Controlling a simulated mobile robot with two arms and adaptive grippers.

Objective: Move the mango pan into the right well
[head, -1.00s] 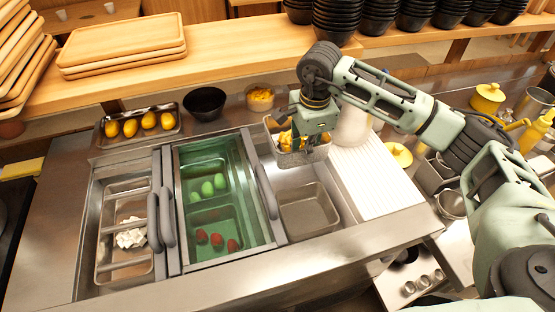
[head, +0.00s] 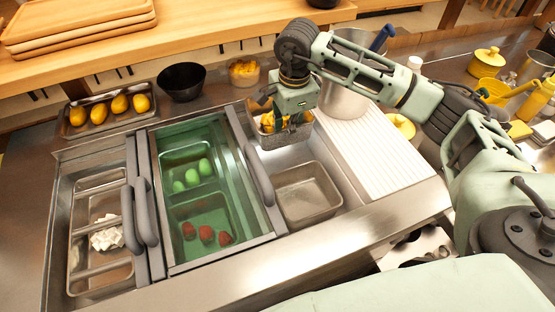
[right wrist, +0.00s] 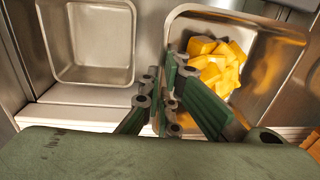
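The mango pan (head: 284,140) is a steel pan with yellow mango cubes, at the back of the right well (head: 290,156). It also shows in the right wrist view (right wrist: 275,62), with the cubes inside. My right gripper (head: 282,118) is above the pan in the head view. In the right wrist view its fingers (right wrist: 170,100) are close together at the pan's left wall, apparently pinching it. The fingertips are partly hidden. An empty steel pan (head: 307,195) sits in the front of the right well. My left gripper is not in view.
The middle well (head: 172,235) has a green translucent lid over green and red items. Grey handles (head: 258,165) stand between the wells. A white ribbed board (head: 375,165) lies right of the right well. A steel pot (head: 345,90) and a small bowl of mango (head: 244,72) stand behind.

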